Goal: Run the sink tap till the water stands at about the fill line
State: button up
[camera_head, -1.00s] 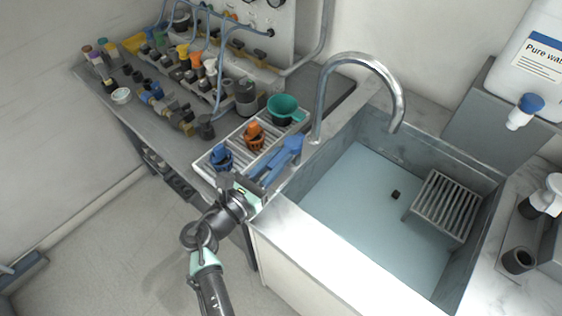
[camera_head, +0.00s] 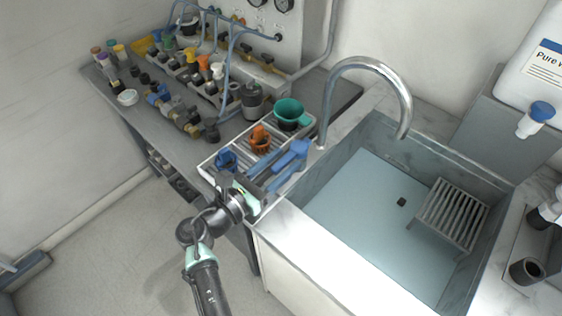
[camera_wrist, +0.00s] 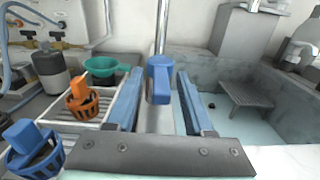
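The sink (camera_head: 300,240) has a tall curved metal tap (camera_head: 372,62), whose spout hangs over the basin. A blue tap lever (camera_head: 299,147) is at the foot of the tap; in the wrist view the lever (camera_wrist: 159,82) shows between my fingers. My gripper (camera_head: 282,166) is open, its two blue fingers apart on either side of the lever as seen from the wrist, with gaps visible on both sides. No stream shows under the spout. The basin bottom (camera_head: 365,215) looks pale blue; I cannot tell whether water covers it. I cannot make out the fill line.
A grey slatted stand (camera_head: 452,213) sits in the basin's right side. A water container (camera_head: 530,80) stands at the right.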

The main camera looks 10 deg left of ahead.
jog(key=v, duration=1.3)
jog(key=w+d+r+m+y+p, duration=0.1)
jog(key=w+d+r+m+y, duration=0.1)
jog(key=w+r+m, duration=0.5)
jog(key=w+d+r+m+y+p, duration=0.1)
jog(key=w+r+m+y, duration=0.3)
jog(key=r, duration=0.5)
jog(key=d+r+m+t+y+p, duration=0.3)
jog(key=r+m, duration=0.6)
jog(key=r, duration=0.9)
jog(key=s+d+r+m+t, duration=0.2)
jog(key=s+r, duration=0.3)
jog(key=r, duration=0.3)
jog(key=s+d+r+m+t+y, duration=0.1)
jog(key=s+d+r+m+t, duration=0.1)
jog(key=s+r, duration=0.4)
jog(key=s+d+r+m+t, duration=0.2)
jog(key=s+r+m+t, duration=0.2)
jog(key=r, duration=0.7)
jog(key=shift+s+d+r+m+t+y, duration=0.15)
jog(key=shift+s+r+m+t+y, duration=0.2)
jog(key=shift+s+t, duration=0.55)
